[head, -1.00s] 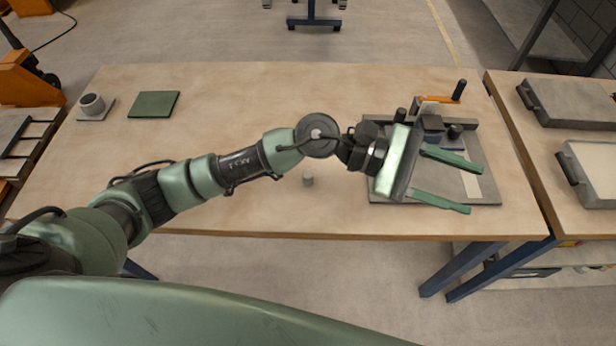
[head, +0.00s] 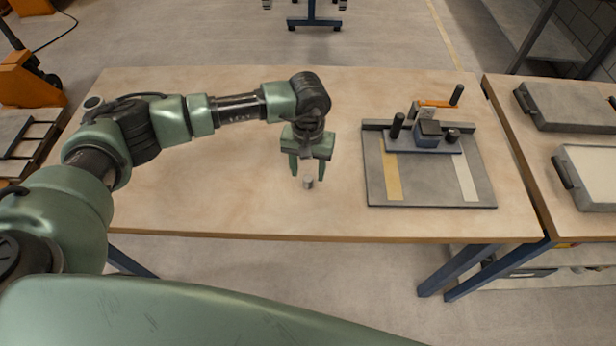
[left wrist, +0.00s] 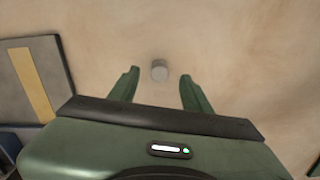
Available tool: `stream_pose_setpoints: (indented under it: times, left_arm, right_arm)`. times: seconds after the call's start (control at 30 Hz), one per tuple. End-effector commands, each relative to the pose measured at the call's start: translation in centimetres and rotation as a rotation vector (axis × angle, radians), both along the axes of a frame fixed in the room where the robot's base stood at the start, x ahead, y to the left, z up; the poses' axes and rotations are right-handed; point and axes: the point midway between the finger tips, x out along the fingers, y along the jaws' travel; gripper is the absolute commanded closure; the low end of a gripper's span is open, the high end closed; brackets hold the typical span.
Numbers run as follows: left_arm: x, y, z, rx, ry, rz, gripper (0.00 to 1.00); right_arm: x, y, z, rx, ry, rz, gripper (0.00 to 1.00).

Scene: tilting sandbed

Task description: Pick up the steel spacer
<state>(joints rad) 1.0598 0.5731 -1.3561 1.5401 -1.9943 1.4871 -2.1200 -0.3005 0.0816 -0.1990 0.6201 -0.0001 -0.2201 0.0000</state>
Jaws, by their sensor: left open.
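The steel spacer (head: 308,183) is a small grey cylinder standing on the wooden table, near its front edge and left of the grey plate. It also shows in the left wrist view (left wrist: 159,70), a little beyond the fingertips and between their lines. My left gripper (head: 307,177) points down over the spacer with its two green fingers apart, one to each side of it. In the left wrist view the gripper (left wrist: 158,82) is open with nothing between the fingers. Whether the fingertips reach down to the spacer's height is hard to tell. My right gripper is not in view.
A grey plate (head: 428,186) with two strips and a clamp-like fixture (head: 426,136) stands to the right on the table (head: 250,200). A second table at the right holds grey trays (head: 568,105). The table around the spacer is clear.

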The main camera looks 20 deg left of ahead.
Motion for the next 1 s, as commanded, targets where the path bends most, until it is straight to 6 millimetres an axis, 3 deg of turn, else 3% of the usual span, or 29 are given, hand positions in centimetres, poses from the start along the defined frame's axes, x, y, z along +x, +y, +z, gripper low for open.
stream_pose_setpoints:
  times: [0.2,0.43,0.6,1.0]
  left_arm:
    - [0.0,-0.1,-2.2,-0.002,0.001,0.000,0.51]
    - [0.0,-0.1,-2.3,-0.002,0.000,0.000,0.51]
    - [0.0,-0.1,-2.3,-0.003,0.000,0.000,0.99]
    - [0.0,-0.1,-2.0,-0.004,-0.001,0.001,1.00]
  right_arm:
    - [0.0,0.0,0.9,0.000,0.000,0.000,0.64]
    - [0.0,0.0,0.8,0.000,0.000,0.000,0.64]
    - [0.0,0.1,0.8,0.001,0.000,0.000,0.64]
    - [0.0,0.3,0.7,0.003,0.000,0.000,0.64]
